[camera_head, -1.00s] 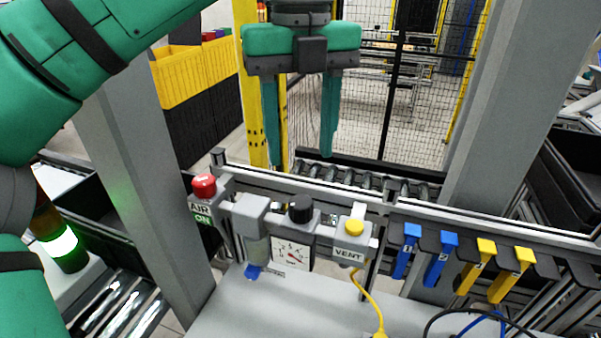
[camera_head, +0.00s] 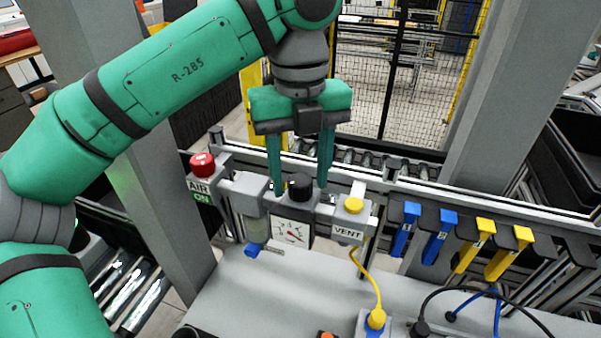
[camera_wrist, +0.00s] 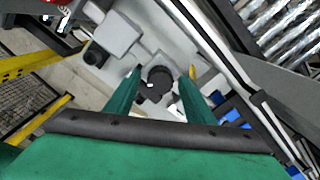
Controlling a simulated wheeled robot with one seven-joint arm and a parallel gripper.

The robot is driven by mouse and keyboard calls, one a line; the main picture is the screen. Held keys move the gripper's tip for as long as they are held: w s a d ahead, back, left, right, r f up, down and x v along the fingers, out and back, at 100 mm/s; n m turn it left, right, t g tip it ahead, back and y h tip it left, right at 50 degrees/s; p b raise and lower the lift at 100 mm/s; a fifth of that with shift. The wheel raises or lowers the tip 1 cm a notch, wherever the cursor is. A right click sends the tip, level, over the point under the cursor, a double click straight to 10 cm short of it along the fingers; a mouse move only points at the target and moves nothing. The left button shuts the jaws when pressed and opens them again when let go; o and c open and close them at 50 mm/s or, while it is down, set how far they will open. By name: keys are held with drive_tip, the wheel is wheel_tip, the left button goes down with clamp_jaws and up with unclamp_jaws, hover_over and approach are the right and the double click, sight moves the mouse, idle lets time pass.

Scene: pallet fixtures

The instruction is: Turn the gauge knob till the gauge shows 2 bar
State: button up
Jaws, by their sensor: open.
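The black gauge knob (camera_head: 300,187) sits on top of the grey regulator block, with the white gauge (camera_head: 292,233) on the front below it. The gauge has a red needle, but its numbers are too small to read surely. My gripper (camera_head: 302,190) is open, pointing down, with one finger on each side of the knob in the head view. In the wrist view the knob (camera_wrist: 159,79) lies between and just beyond the fingertips of my gripper (camera_wrist: 163,72). I cannot tell whether a finger touches it.
A red button (camera_head: 202,164) above the AIR ON label stands left, and a yellow button (camera_head: 355,203) above the VENT label stands right. Blue tags (camera_head: 440,238) and yellow tags (camera_head: 508,252) hang further right. A yellow cable (camera_head: 378,280) runs down to the grey table (camera_head: 270,300).

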drive_tip(key=c, duration=1.1)
drive_tip(key=shift+o, duration=0.2)
drive_tip(key=shift+w, duration=0.1)
